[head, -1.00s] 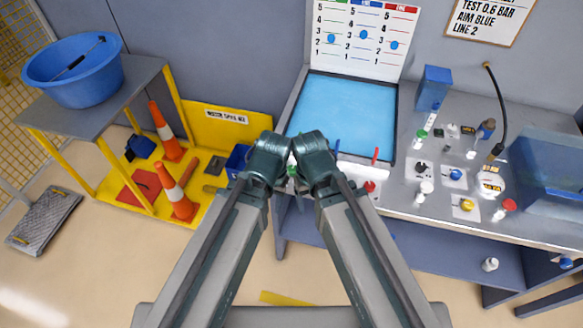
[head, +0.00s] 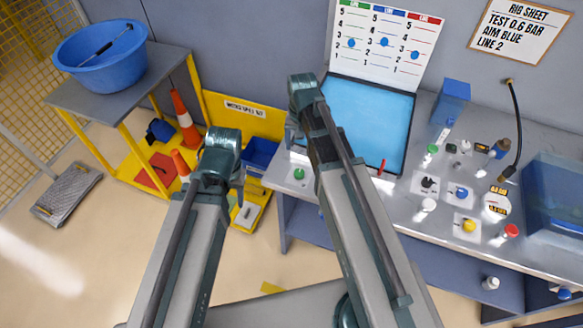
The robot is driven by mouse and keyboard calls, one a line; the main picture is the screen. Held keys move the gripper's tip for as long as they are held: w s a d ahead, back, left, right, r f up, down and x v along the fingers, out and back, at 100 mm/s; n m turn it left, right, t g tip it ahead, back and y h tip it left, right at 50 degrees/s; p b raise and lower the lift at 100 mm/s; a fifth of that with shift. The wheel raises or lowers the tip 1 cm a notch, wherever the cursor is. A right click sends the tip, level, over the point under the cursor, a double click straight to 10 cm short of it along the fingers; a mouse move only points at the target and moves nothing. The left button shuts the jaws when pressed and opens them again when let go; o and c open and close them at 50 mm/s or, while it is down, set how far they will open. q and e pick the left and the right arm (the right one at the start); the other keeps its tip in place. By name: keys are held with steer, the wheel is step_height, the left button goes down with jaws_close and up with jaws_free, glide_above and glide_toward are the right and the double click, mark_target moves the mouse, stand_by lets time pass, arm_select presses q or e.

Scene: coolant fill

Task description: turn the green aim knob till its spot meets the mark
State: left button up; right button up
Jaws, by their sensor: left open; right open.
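The green aim knob (head: 299,174) sits at the left front of the bench. The board (head: 383,45) behind the blue tray has columns headed green, blue and red, each with a blue spot. The spot of the green column (head: 351,43) lies low to middle on its scale; which line is its mark is too small to tell. My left gripper (head: 238,192) is open and empty, left of the knob and over the floor side. My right gripper (head: 291,136) is open, above and behind the green knob, near the tray's left edge.
The blue tray (head: 362,104) fills the bench's left back. Several other knobs and bottles and a black hose (head: 517,125) stand to the right. A yellow spill stand with cones (head: 186,120) is left of the bench.

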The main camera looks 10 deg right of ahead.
mark_target(299, 172)
step_height(299, 172, down, 14)
steer(key=b, duration=1.4)
steer(key=shift+r, duration=0.1)
